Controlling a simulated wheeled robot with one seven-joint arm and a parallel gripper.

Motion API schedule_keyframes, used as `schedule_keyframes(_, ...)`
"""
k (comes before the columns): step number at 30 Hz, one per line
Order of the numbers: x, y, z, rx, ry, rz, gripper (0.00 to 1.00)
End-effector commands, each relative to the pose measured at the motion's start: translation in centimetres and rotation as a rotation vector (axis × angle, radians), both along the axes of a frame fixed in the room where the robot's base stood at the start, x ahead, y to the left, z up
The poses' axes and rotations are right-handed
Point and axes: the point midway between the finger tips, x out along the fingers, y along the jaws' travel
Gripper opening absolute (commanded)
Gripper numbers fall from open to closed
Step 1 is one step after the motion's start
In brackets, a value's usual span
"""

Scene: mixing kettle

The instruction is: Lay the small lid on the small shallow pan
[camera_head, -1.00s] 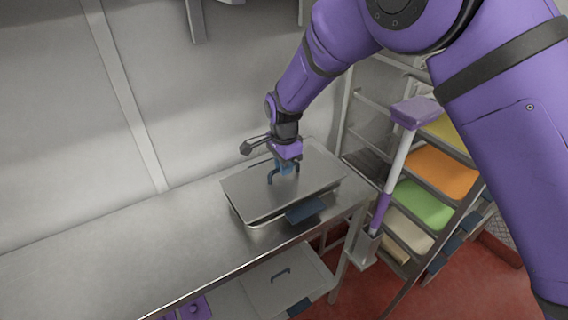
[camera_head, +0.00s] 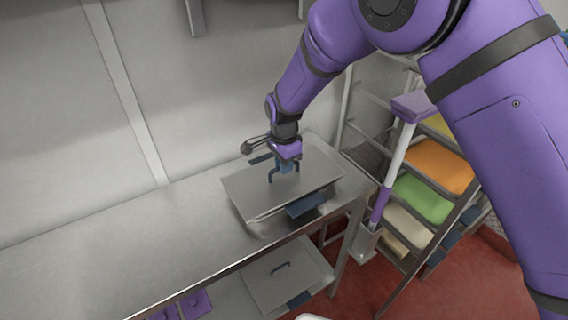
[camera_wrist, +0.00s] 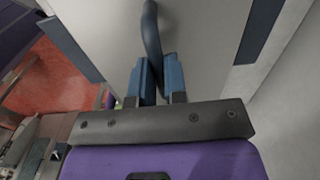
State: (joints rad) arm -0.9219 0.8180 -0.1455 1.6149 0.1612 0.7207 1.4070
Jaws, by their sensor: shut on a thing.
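My gripper (camera_head: 285,164) is shut on the blue handle (camera_head: 271,176) of a flat grey metal lid (camera_head: 307,180). In the wrist view the fingers (camera_wrist: 156,82) close on this handle (camera_wrist: 151,30). The lid lies level over a shallow metal pan, mostly hidden under it on the steel table (camera_head: 150,240). The pan's blue front handle (camera_head: 306,205) sticks out on the near side. Its blue back handle (camera_head: 262,159) shows on the far side, and also in the wrist view (camera_wrist: 262,30). I cannot tell whether the lid rests fully on the rim.
Another lidded pan (camera_head: 262,285) stands on the shelf below. A rack of coloured trays (camera_head: 438,166) and a white and purple pole-like tool (camera_head: 398,150) stand at the right. The table's left part is clear. A wall runs behind.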

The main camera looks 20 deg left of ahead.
Motion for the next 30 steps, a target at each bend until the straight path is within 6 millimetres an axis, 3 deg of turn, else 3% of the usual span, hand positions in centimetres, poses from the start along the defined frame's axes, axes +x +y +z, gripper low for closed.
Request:
schedule_keyframes(12, 0.02, 0.02, -0.29, 0.001, -0.001, 0.000, 0.00)
schedule_keyframes(13, 0.02, 0.02, -0.29, 0.001, -0.001, 0.000, 0.18)
schedule_keyframes(16, 0.02, 0.02, -0.30, 0.001, -0.001, 0.000, 0.41)
schedule_keyframes(22, 0.01, 0.01, -0.32, 0.000, 0.000, 0.000, 0.43)
schedule_keyframes(26, -0.01, -0.01, -0.37, -0.001, 0.001, 0.000, 0.68)
schedule_keyframes(30, -0.01, -0.01, -0.36, 0.000, 0.000, 0.000, 0.68)
